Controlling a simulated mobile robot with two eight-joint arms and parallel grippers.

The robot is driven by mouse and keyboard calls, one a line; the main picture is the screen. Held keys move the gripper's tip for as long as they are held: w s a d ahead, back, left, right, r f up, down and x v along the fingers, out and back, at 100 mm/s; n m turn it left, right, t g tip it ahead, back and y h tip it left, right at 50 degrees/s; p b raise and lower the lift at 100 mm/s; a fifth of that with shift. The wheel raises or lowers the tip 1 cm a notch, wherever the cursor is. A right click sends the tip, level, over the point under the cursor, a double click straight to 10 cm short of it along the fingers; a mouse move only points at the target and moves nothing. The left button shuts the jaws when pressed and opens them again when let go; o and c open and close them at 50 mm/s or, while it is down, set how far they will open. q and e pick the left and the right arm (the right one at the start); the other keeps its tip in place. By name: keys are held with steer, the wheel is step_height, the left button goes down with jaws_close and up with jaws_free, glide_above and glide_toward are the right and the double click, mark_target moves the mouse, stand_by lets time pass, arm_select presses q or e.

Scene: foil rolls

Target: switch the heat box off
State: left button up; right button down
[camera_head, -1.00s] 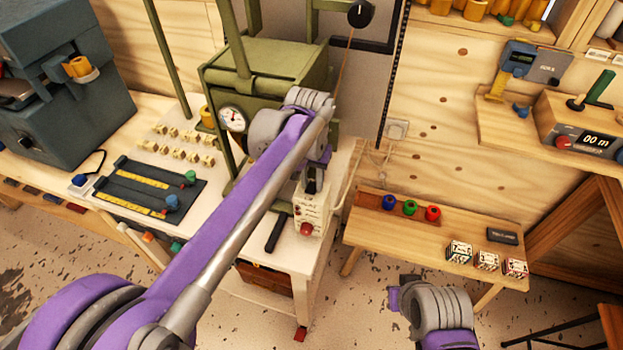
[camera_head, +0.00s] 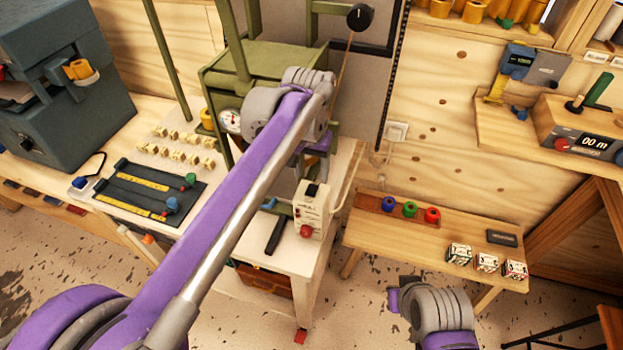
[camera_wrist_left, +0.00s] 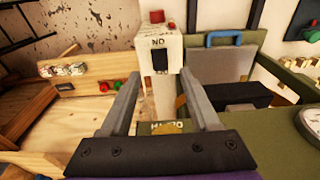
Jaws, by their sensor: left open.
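The heat box, which I take to be the white box (camera_head: 311,212) with a black switch (camera_head: 312,190) and a red button (camera_head: 306,231), stands upright on the white bench by the green press. In the left wrist view the box (camera_wrist_left: 158,42) is straight ahead, with the black switch (camera_wrist_left: 160,61) on its face. My left gripper (camera_wrist_left: 162,76) is open and empty, its fingers pointing toward the box, which shows between them. The gripper appears apart from the switch. In the head view my left arm hides most of that gripper. My right wrist shows at the bottom; its fingers are hidden.
The green press (camera_head: 270,70) with a dial stands just behind and left of the box. A black-handled object (camera_head: 276,234) lies on the bench beside the box. A low wooden table (camera_head: 450,232) with coloured spools and small boxes is to the right.

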mark_target(310, 193)
arm_select(q)
step_height(310, 193, up, 6)
steer(key=shift+s, duration=0.3)
steer(key=shift+a, duration=0.1)
